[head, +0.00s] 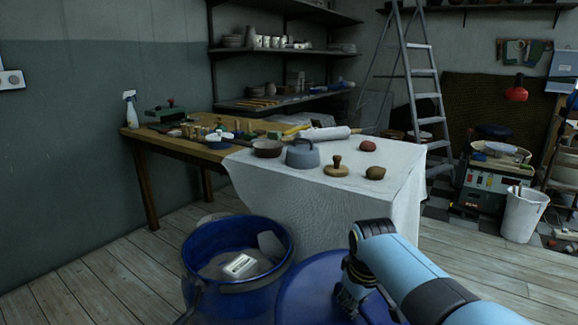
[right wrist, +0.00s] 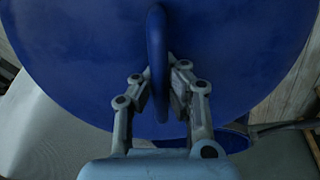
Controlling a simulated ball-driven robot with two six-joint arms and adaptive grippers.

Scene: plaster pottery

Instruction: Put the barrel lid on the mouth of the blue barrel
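The blue barrel (head: 262,285) stands open at the bottom centre of the head view, with a white block and pale pieces inside its mouth. The barrel lid (head: 308,287) is a wide blue disc just right of the barrel, beside its mouth and not covering it. In the right wrist view the lid (right wrist: 80,60) fills much of the picture, with its upright loop handle (right wrist: 156,50) between the fingers. My right gripper (head: 350,292) is shut on that handle; its fingers (right wrist: 158,88) flank it closely. The lid's near edge is cut off in the head view. My left gripper is not in view.
A table with a white cloth (head: 330,205) stands behind the barrel, holding pots, a grey lidded pot (head: 303,157) and tools. A stepladder (head: 421,95) and a white bin (head: 522,215) are to the right. Bare floorboards (head: 90,275) lie left of the barrel.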

